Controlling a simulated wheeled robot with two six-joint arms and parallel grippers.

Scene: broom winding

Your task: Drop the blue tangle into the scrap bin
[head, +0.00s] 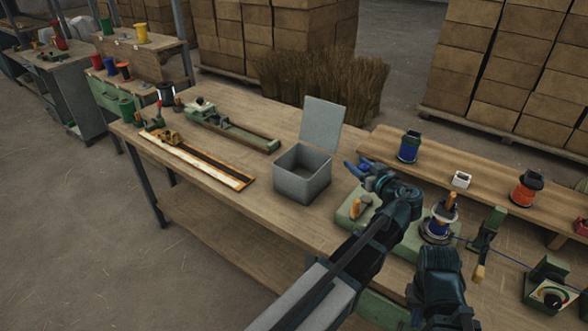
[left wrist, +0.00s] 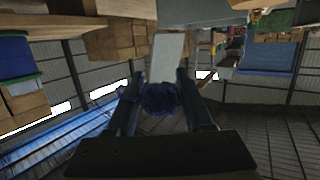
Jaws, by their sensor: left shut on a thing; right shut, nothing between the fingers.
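The scrap bin (head: 301,184) is a grey square box on the workbench, its lid (head: 322,122) standing open at the back. My left gripper (head: 364,172) is just right of the bin, above the bench, and apart from it. It is shut on the blue tangle, a dark blue coiled clump that shows between the fingers in the left wrist view (left wrist: 160,98). In the head view the tangle is hard to tell from the blue fingers. My right gripper (head: 438,258) is lower right, near the spool on the winder; its fingertips are mostly hidden.
A green fixture (head: 230,131) and a wooden strip (head: 199,160) lie left of the bin. A raised shelf behind holds a blue spool (head: 409,147), a small white box (head: 461,179) and an orange spool (head: 526,189). A control box (head: 550,292) is at lower right.

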